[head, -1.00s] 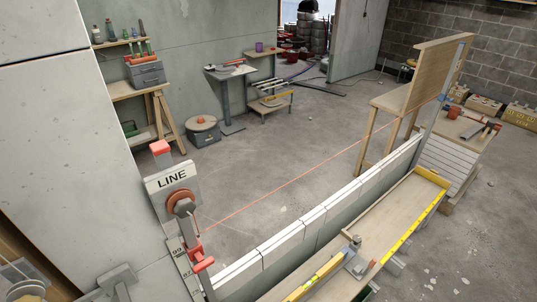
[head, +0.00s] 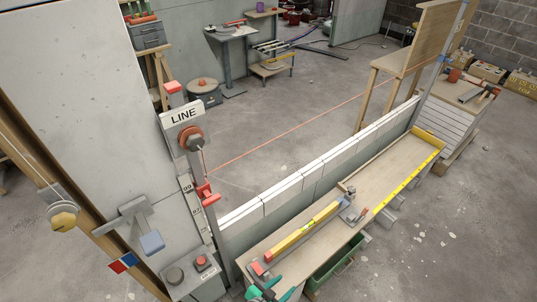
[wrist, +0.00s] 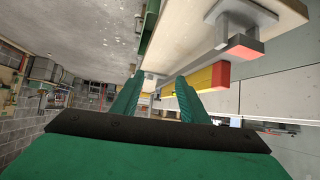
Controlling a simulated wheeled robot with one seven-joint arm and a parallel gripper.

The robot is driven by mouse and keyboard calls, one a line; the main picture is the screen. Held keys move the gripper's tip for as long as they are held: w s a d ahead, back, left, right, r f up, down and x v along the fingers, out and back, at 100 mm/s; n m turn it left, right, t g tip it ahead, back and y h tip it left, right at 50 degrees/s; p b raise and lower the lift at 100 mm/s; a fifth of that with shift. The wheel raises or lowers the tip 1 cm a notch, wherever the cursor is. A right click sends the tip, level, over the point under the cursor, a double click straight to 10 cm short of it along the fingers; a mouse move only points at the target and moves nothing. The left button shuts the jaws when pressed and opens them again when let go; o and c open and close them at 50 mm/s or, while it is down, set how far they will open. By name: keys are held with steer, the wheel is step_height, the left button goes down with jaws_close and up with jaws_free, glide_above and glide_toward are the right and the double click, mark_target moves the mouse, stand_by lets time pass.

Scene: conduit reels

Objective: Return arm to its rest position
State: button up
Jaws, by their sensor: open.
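My gripper (head: 262,288) shows as teal fingers at the bottom edge of the head view, by the near end of the wooden bench (head: 395,165). In the wrist view my gripper (wrist: 158,98) has its two green fingers apart, with nothing held between them. The yellow level (head: 305,232) with a red end lies on the bench just beyond the gripper. In the wrist view the level (wrist: 202,82) is at the right finger, apparently beyond it. Most of my arm is out of view.
A post with a LINE sign (head: 184,115) and red reel (head: 190,138) stands left of the bench. An orange line (head: 290,133) runs from it to the far post. A low white-topped wall (head: 320,170) borders the bench. A grey control box (head: 195,275) stands left of the gripper.

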steer(key=s+a+r+n+t+y, duration=0.1)
steer(key=s+a+r+n+y, duration=0.15)
steer(key=s, duration=0.45)
steer(key=s+a+r+n+t+y, duration=0.1)
steer(key=s+a+n+y, duration=0.25)
steer(key=s, duration=0.35)
steer(key=s+r+n+t, duration=0.1)
steer(key=s+r, duration=0.4)
steer(key=r, duration=0.6)
steer(key=s+r+n+t+y, duration=0.1)
steer(key=s+r+t, duration=0.3)
steer(key=r, duration=0.7)
steer(key=shift+s+d, duration=0.35)
steer(key=shift+s, duration=0.1)
